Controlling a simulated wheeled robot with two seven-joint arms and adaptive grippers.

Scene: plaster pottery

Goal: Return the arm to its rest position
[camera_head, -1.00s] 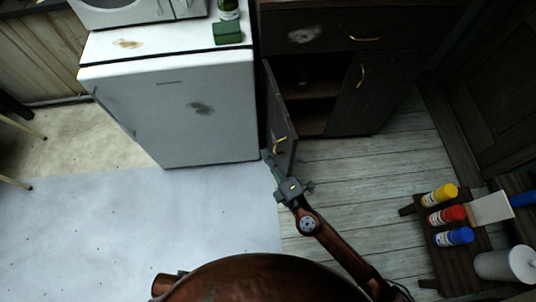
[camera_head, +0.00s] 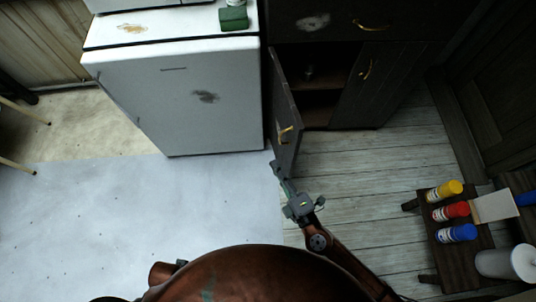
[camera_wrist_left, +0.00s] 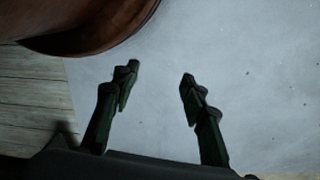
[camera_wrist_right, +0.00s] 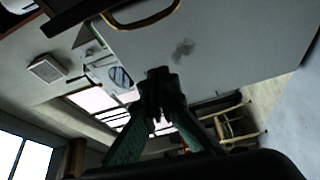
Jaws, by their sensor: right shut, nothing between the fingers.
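My right gripper (camera_head: 277,168) is in front of the open cabinet door in the head view. Its fingers are shut and empty, and they also show closed together in the right wrist view (camera_wrist_right: 160,80). The dark cabinet door (camera_head: 285,115) stands ajar, with its gold handle (camera_head: 285,133) above the fingertips in the picture. The handle looks apart from the fingers, and a gold handle also crosses the top of the right wrist view (camera_wrist_right: 147,20). My left gripper (camera_wrist_left: 160,78) is open and empty over the pale floor covering. It is hidden in the head view.
A white fridge (camera_head: 185,110) stands left of the door with a green block (camera_head: 233,18) on top. At the right, a low dark stool (camera_head: 455,265) holds yellow (camera_head: 444,191), red (camera_head: 450,211) and blue (camera_head: 456,233) bottles. The floor (camera_head: 110,230) at the left is clear.

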